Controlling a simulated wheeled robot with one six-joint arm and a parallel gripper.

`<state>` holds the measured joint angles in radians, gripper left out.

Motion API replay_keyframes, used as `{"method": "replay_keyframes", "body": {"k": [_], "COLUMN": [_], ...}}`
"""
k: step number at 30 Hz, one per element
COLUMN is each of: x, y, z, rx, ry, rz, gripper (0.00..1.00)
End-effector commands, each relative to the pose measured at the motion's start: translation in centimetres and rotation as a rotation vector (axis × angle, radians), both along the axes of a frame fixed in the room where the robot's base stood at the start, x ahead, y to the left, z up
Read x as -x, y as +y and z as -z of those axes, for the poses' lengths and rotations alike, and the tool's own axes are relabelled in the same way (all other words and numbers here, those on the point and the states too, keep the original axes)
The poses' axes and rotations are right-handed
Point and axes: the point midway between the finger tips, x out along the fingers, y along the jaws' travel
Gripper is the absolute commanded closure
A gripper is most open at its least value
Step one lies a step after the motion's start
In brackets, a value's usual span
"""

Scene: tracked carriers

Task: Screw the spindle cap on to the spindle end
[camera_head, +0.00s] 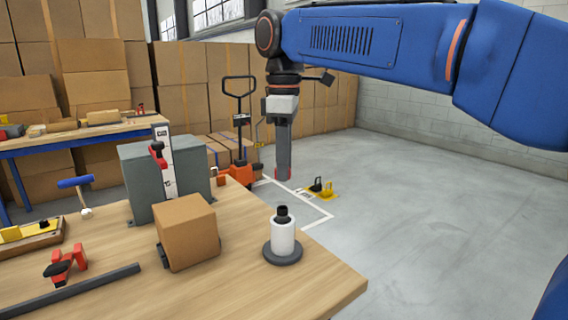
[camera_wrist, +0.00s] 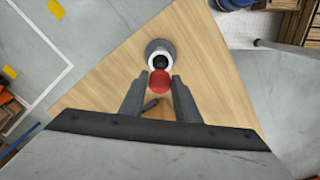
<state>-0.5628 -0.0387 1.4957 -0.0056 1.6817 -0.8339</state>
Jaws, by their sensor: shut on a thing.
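The red spindle cap (camera_wrist: 159,82) is between the fingertips of my gripper (camera_wrist: 158,84), which is shut on it. The spindle (camera_head: 282,238) stands upright near the table's corner: a white body on a dark round base, with a black end on top. It also shows in the wrist view (camera_wrist: 160,48), just beyond the cap. In the head view the gripper appears above the spindle and apart from it. The cap's underside is hidden.
A cardboard box (camera_head: 188,232) stands on the wooden table (camera_head: 325,288), left of the spindle. Behind it is a grey block-like unit (camera_head: 138,190). A red clamp (camera_head: 66,262) with a dark bar lies at the left. The table right of the spindle is clear.

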Motion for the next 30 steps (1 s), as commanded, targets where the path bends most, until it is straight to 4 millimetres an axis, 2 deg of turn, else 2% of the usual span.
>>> {"method": "replay_keyframes", "body": {"k": [8, 21, 30], "x": [0.0, 0.0, 0.0], "y": [0.0, 0.0, 0.0], "z": [0.8, 4.3, 5.6], "rx": [0.000, -0.001, -0.001], "ry": [0.006, 0.006, 0.006], "rz": [-0.012, -0.012, -0.012], "gripper": [0.92, 0.92, 0.92]}}
